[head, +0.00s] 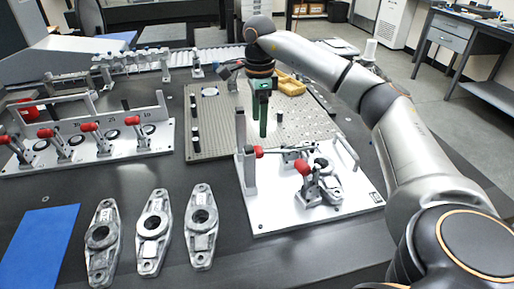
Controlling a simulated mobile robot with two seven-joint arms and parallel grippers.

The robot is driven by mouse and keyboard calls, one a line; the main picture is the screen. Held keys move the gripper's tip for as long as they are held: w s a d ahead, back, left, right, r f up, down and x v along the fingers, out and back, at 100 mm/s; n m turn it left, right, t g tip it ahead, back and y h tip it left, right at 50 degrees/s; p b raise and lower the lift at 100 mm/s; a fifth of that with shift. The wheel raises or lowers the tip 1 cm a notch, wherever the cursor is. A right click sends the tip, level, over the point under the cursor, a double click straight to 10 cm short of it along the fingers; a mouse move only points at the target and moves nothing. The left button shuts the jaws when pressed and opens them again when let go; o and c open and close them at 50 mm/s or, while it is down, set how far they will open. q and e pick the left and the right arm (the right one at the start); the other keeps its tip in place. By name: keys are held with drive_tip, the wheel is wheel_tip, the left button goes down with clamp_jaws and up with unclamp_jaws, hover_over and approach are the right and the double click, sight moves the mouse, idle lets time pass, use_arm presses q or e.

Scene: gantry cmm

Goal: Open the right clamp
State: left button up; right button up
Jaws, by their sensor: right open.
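A white fixture plate (270,213) lies on the dark table right of centre, with an upright post at its left and a raised bracket at its back right. It carries two toggle clamps with red grips. One red grip (258,152) is at the left, on a lever reaching right. The other clamp (308,188) is nearer and further right, its red grip tilted up to the left. A metal part (333,190) sits beside it, partly hidden. I cannot tell whether either clamp presses on it. My right gripper (263,128), with green fingers, is open above and behind the plate, apart from both clamps.
A perforated plate (215,143) with black posts lies behind. Three metal link parts (152,232) and a blue mat (38,243) lie at front left. A second fixture (145,142) with several red-grip clamps stands at left. A yellow tray (291,87) is behind my gripper.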

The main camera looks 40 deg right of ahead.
sight(259, 148)
wheel_tip(259, 148, down, 8)
drive_tip(key=shift+r+b, duration=0.1)
drive_tip(key=shift+b, duration=0.55)
drive_tip(key=shift+f, duration=0.5)
use_arm(q)
drive_tip(key=shift+s+a+f, duration=0.15)
drive_tip(key=shift+a+f, duration=0.05)
drive_tip(key=shift+f, duration=0.25)
drive_tip(key=shift+s+a+f, duration=0.15)
drive_tip(key=shift+f, duration=0.25)
use_arm(e)
drive_tip(key=c, duration=0.6)
use_arm(q)
drive_tip(key=shift+d, duration=0.15)
use_arm(e)
clamp_jaws()
